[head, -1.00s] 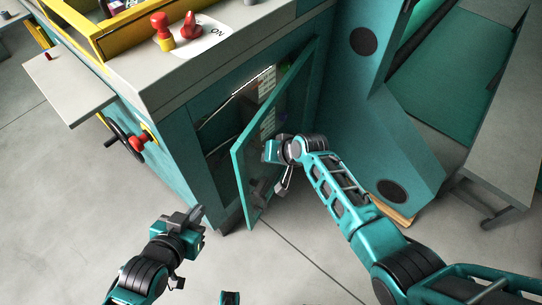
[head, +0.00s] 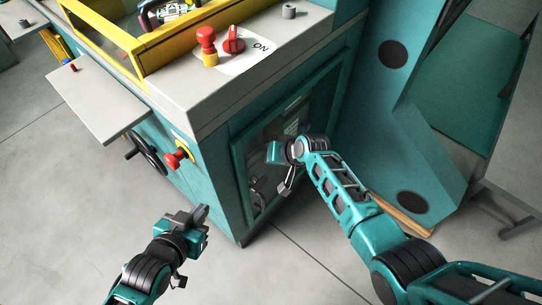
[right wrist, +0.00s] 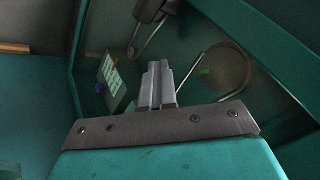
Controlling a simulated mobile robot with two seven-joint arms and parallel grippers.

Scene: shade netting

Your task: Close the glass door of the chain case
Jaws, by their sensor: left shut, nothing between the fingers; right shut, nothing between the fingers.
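The glass door (head: 318,105) of the chain case is on the front of the teal machine in the head view, with a teal frame around dark glass. It lies flush or nearly flush with the front; I cannot tell whether a small gap remains. My right gripper (head: 273,153) is in front of the glass, shut and empty; its fingertips are hard to see there. In the right wrist view its closed fingers (right wrist: 158,82) point at the glass pane (right wrist: 185,50). I cannot tell whether they touch. My left gripper (head: 201,215) is shut and empty, low and left of the door, away from it.
A red knob and switch (head: 232,42) sit on the grey top. A side shelf (head: 97,100) and a handwheel (head: 147,155) stick out on the left. A teal slanted panel (head: 400,130) stands right of the door. The floor in front is clear.

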